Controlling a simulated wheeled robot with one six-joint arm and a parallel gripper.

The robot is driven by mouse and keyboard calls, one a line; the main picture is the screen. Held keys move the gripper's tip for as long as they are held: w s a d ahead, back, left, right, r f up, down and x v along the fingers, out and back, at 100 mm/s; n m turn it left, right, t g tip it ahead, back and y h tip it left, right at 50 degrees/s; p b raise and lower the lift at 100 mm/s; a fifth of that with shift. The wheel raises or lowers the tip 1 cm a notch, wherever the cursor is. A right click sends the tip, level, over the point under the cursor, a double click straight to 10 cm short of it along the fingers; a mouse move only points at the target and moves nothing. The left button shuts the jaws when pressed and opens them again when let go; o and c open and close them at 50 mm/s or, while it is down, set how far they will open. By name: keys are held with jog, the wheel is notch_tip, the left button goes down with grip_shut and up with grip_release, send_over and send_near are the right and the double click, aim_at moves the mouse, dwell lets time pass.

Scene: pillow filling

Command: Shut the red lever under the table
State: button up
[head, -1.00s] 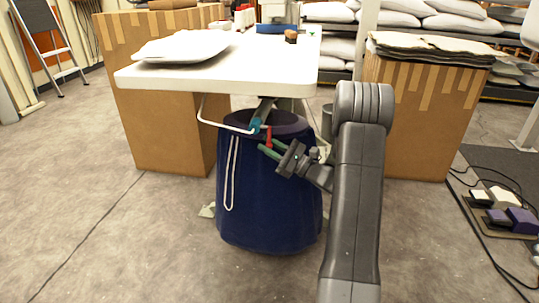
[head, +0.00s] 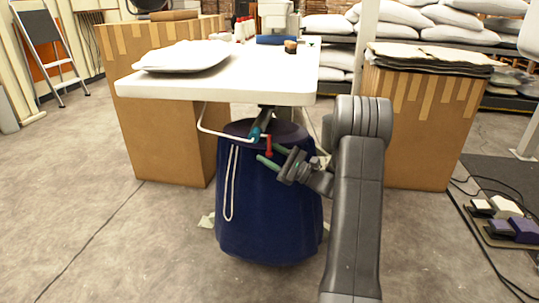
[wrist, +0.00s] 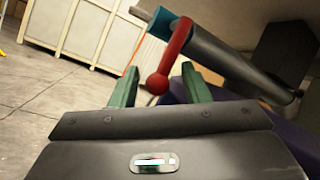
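The red lever (head: 268,146) hangs from a pipe with a teal collar (head: 255,134) under the white table, above the dark blue pillow bag. In the wrist view, the lever (wrist: 176,55) points down and ends in a red ball. My gripper (head: 268,153) is open, with its green fingers by the lever. In the wrist view, the ball shows between the two fingers of my gripper (wrist: 159,84). I cannot tell whether either finger touches it.
The white table (head: 290,85) is close above my gripper and carries a white pillow (head: 185,56). The blue bag (head: 265,215) hangs just below. A white bent rail (head: 215,131) is left of the lever. Cardboard boxes (head: 420,125) stand at both sides.

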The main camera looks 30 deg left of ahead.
jog(key=shift+d, duration=0.1)
jog(key=p+v, duration=0.3)
jog(key=v, duration=1)
jog(key=shift+d+f, duration=0.15)
jog(key=shift+d, duration=0.15)
jog(key=shift+w+a, duration=0.1)
jog(key=shift+a, duration=0.05)
jog(key=b+x, duration=0.3)
jog(key=x, duration=1)
jog(key=shift+a, duration=0.35)
jog(key=shift+d, duration=0.1)
